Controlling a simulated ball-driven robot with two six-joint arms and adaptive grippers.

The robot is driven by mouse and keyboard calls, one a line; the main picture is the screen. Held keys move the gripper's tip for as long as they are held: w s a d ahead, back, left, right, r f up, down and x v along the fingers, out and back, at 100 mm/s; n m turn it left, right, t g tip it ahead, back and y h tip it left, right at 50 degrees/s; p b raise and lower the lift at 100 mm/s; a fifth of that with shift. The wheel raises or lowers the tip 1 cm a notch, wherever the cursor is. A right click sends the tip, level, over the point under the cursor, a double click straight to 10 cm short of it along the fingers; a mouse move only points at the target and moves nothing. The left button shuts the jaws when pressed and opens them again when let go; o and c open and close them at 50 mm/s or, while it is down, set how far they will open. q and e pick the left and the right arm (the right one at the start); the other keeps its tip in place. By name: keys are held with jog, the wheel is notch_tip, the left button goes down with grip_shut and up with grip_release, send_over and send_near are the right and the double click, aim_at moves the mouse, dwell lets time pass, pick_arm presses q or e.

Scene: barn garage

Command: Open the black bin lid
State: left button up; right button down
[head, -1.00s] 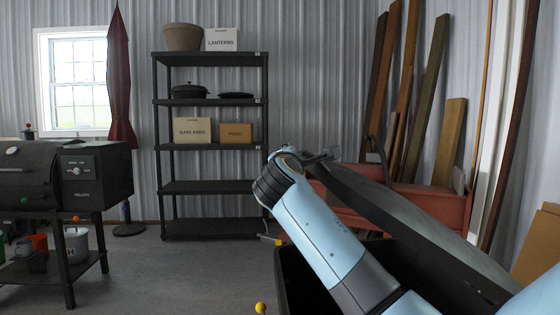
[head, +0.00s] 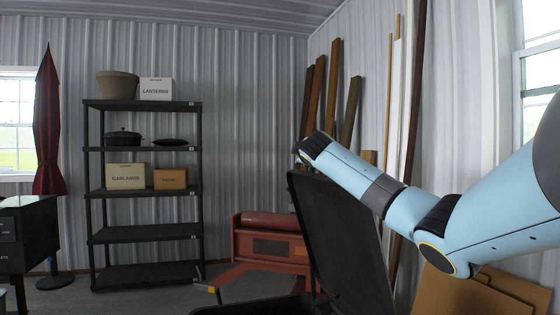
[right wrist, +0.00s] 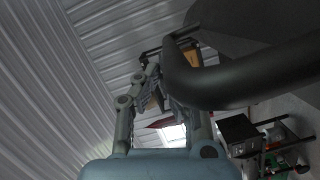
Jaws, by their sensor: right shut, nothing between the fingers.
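The black bin lid (head: 345,245) is swung up and stands steeply tilted in the head view. The black bin's rim (head: 250,308) shows at the bottom edge; the rest of the bin is out of frame. My right arm reaches in from the right, its wrist end by the lid's top edge. The fingers are mostly hidden there. In the right wrist view my right gripper (right wrist: 160,85) is shut and empty. A thick dark curved edge, apparently the lid rim (right wrist: 245,88), passes close beside the fingers; I cannot tell whether they touch. My left gripper is not in view.
A red bench-like unit (head: 270,246) stands behind the bin. Wooden boards (head: 325,90) lean on the wall behind the lid. A black shelf rack (head: 145,192) stands left, and cardboard (head: 470,290) lies at lower right. Some floor is clear near the rack.

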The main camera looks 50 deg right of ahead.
jog(key=s+d+r+m+p, duration=0.1)
jog(key=s+d, duration=0.4)
jog(key=d, duration=0.3)
jog(key=shift+d+r+m+y, duration=0.15)
jog(key=shift+r+m+y, duration=0.15)
jog(key=shift+r, duration=0.1)
jog(key=shift+r+p, duration=0.1)
jog(key=shift+p, duration=0.25)
